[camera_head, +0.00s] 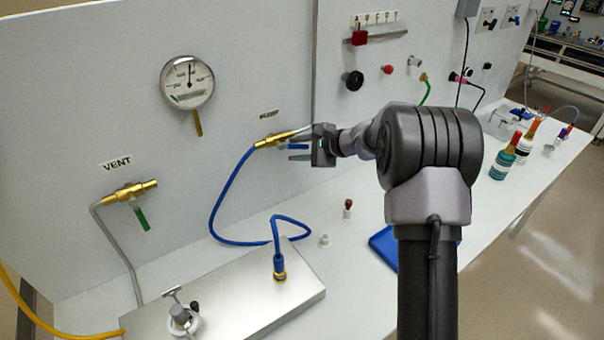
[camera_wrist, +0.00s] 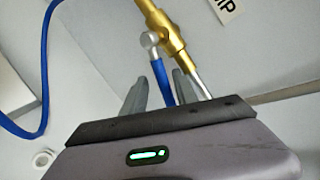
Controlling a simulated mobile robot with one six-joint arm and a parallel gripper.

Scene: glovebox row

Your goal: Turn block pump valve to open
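The block pump valve (camera_head: 272,140) is a brass fitting on the white panel, under a small label. A blue hose joins its left end and a metal tube its right end. Its blue lever (camera_head: 294,147) points right, at a small angle to the brass body. In the wrist view the brass body (camera_wrist: 167,32) is at top centre and the blue lever (camera_wrist: 162,84) runs down from a silver pivot. My gripper (camera_head: 292,152) is open, with one finger on each side of the lever. In the wrist view a gap shows beside the left finger; contact at the right finger is unclear.
A vent valve (camera_head: 130,192) with a green lever and a round gauge (camera_head: 187,82) are on the panel to the left. A metal plate (camera_head: 235,310) with a hose fitting lies below. Vials (camera_head: 505,157) and a blue tray (camera_head: 384,247) are on the bench.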

